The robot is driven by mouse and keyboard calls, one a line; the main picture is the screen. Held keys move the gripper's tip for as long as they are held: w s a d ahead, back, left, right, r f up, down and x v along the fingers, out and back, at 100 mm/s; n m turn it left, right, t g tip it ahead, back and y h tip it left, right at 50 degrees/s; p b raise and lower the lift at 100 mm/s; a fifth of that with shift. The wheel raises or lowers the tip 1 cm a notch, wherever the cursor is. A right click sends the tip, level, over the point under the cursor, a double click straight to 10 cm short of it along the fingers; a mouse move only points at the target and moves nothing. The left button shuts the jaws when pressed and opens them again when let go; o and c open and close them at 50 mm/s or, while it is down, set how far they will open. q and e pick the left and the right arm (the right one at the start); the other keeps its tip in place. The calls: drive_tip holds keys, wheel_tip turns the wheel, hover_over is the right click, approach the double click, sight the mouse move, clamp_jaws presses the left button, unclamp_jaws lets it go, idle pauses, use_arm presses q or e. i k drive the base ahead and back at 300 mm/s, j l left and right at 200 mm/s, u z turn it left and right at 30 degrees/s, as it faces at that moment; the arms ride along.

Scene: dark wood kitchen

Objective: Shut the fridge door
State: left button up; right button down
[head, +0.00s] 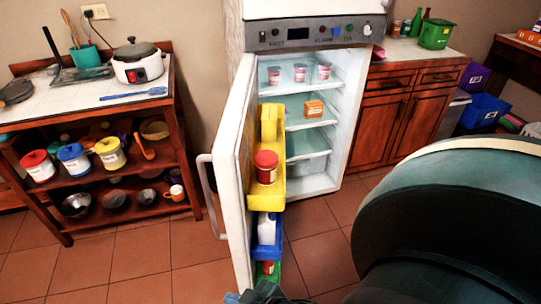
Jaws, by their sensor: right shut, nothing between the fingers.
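The white fridge (352,110) stands in the middle of the head view with its door (232,165) wide open, swung out toward me from the fridge's left side. The door's grey handle (207,190) is on its outer, left face. The inner face carries yellow, blue and green bins holding a red-lidded jar (265,167) and a white bottle (267,229). My right gripper (256,294) is shut and empty at the bottom edge of the view, by the door's lower free end. I cannot tell whether it touches the door. My left gripper is out of view.
A wooden shelf unit (122,225) with a rice cooker (138,63) and jars stands left of the door. A wooden cabinet (405,115) stands right of the fridge. Tiled floor (318,235) is clear before the fridge. My large dark arm link fills the lower right.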

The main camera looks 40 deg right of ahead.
sight(238, 138)
drive_tip(key=i+j+z, duration=0.15)
drive_tip(key=z, duration=0.25)
drive_tip(key=i+j+z, duration=0.1)
drive_tip(key=j+z, duration=0.2)
drive_tip(key=z, duration=0.15)
drive_tip(key=j+z, duration=0.25)
drive_tip(key=z, duration=0.15)
drive_tip(key=j+z, duration=0.6)
drive_tip(key=j, duration=0.25)
drive_tip(key=k, duration=0.55)
drive_tip(key=i+j+z, duration=0.1)
drive_tip(key=j, duration=0.25)
drive_tip(key=i+j+z, duration=0.1)
drive_tip(key=i+j, duration=0.4)
drive_tip(key=j, duration=0.3)
drive_tip(key=z, duration=0.05)
